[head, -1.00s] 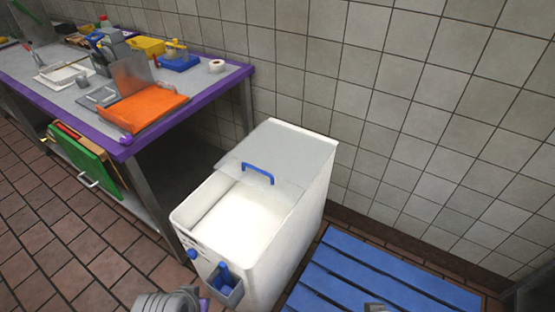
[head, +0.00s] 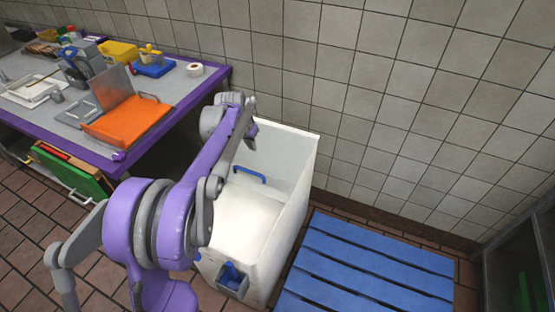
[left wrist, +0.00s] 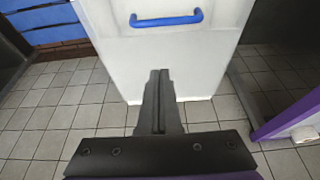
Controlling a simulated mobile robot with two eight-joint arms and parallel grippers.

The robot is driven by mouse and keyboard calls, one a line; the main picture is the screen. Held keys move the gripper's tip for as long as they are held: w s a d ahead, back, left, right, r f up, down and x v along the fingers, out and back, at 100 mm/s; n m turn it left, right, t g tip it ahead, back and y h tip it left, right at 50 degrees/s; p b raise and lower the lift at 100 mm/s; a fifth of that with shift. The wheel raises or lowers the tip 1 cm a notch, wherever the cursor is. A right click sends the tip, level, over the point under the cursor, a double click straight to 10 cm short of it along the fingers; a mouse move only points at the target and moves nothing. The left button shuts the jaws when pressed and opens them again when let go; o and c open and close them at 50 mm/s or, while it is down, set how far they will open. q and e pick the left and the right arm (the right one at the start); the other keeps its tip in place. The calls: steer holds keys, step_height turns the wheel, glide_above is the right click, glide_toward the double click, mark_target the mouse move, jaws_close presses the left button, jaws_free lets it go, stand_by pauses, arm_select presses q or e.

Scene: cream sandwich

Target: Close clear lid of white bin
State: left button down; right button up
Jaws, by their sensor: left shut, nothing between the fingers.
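The white bin (head: 262,245) stands on the floor by the wall, its front part open from above. A blue lid handle (head: 249,174) shows inside the outline of its rim. The clear lid is hard to make out against the white, and my arm hides part of the bin's left side. My left gripper (head: 252,138) is over the far left part of the bin, beyond the handle. In the left wrist view, its fingers (left wrist: 159,80) are shut and empty, pointing toward a white panel (left wrist: 165,55) with the blue handle (left wrist: 166,19). I cannot tell whether they touch the panel. My right gripper is out of view.
A purple-edged table (head: 215,92) with an orange board (head: 127,119) and kitchen items stands left of the bin. A blue slatted platform (head: 365,265) lies close to its right. A tiled wall is behind. A small blue holder (head: 232,282) hangs on the bin's front.

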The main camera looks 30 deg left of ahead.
arm_select(q)
glide_above(260, 169)
step_height(260, 169, down, 10)
steer(key=shift+r+b, duration=0.25)
steer(key=shift+b, duration=0.05)
steer(key=s, duration=0.3)
steer(key=shift+s+f, duration=0.2)
steer(key=shift+f, duration=0.05)
steer(key=shift+s+d+f, duration=0.1)
steer(key=shift+s, duration=0.2)
steer(key=shift+s+d, duration=0.1)
steer(key=shift+s, duration=0.5)
steer(key=s+d, duration=0.2)
steer(key=s, duration=2.1)
steer(key=shift+s+d, duration=0.2)
steer(key=shift+s, duration=0.2)
